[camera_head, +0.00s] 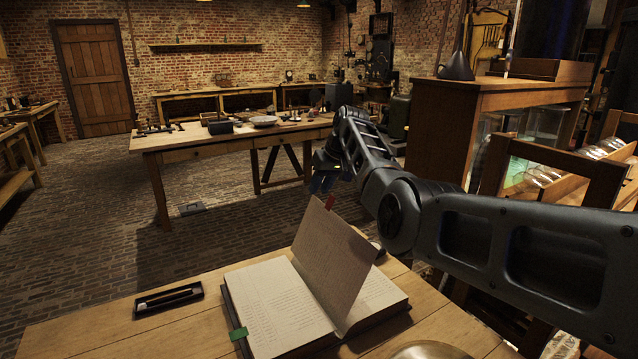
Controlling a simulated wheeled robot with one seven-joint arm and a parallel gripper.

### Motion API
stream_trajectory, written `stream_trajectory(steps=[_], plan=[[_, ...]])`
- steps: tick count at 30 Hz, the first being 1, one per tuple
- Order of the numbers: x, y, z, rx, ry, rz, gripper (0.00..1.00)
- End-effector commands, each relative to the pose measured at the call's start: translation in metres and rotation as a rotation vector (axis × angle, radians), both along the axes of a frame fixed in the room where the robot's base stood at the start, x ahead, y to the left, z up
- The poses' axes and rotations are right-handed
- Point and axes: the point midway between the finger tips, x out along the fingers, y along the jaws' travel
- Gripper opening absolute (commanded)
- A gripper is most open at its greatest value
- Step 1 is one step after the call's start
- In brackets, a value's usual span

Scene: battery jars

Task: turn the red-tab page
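An open book (270,296) with written pages lies on the wooden table in front of me. One page (334,262) stands up from the spine, tilted, with a red tab (330,202) at its top edge. A green tab (238,334) sticks out at the book's left front edge. My gripper (322,186) is just above and behind the raised page's top, close to the red tab. I cannot tell whether its fingers touch the page or the tab, and their gap is too small and dark to read.
A black tray with a pen (169,299) lies left of the book. A round metal object (430,351) is at the table's front edge. My arm spans the right side, before a wooden cabinet (440,125). A long workbench (180,142) stands behind, across open brick floor.

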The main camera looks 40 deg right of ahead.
Motion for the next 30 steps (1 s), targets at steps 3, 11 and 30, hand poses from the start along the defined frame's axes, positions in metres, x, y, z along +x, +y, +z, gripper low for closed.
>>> stream_trajectory(steps=[3, 11, 30], plan=[[-0.003, -0.001, 0.009, 0.000, 0.000, 0.000, 0.29], [-0.011, -0.003, 0.023, 0.001, 0.001, -0.001, 0.29], [-0.027, -0.006, 0.052, 0.001, 0.000, 0.000, 0.29]])
